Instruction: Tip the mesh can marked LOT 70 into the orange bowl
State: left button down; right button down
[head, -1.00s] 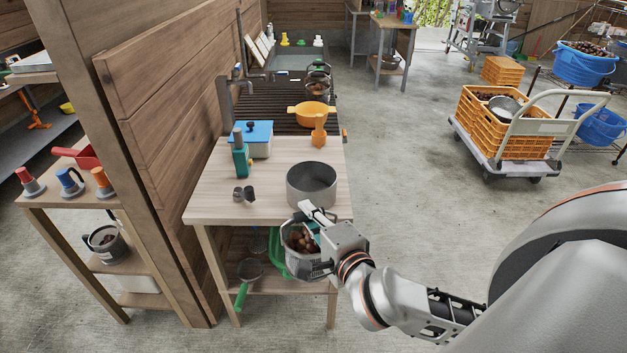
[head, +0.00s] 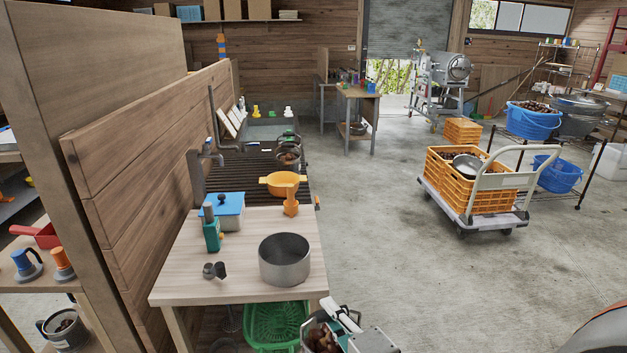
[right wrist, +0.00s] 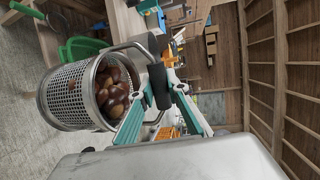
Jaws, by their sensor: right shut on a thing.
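My right gripper (head: 348,322) is at the bottom edge of the head view, in front of the near table edge. It is shut on the black grip of a mesh can's handle. This mesh can (right wrist: 70,102) holds brown chestnuts and lies tilted in the right wrist view; part of it shows in the head view (head: 309,338). No LOT marking is readable on it. The orange bowl (head: 281,185), with side lugs, sits behind the table on the dark slatted drainboard. Another mesh can (head: 288,160) stands behind the bowl. My left gripper is not in view.
A grey pot (head: 284,260) stands on the wooden table (head: 188,277), with a green bottle (head: 211,232), a blue-lidded box (head: 229,209) and an orange tool (head: 291,201). A green basket (head: 272,325) is below. Open floor lies right of the table; a cart (head: 473,214) stands beyond.

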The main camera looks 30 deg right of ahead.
aim_at(277, 182)
jog(key=l+z, duration=0.1)
jog(key=z, duration=2.35)
jog(key=i, duration=1.45)
jog(key=i+l+u, duration=0.1)
jog(key=i+u, duration=0.3)
jog(key=i, duration=0.25)
jog(key=i+u, duration=1.05)
jog(key=i+l, duration=0.05)
jog(key=i, duration=0.05)
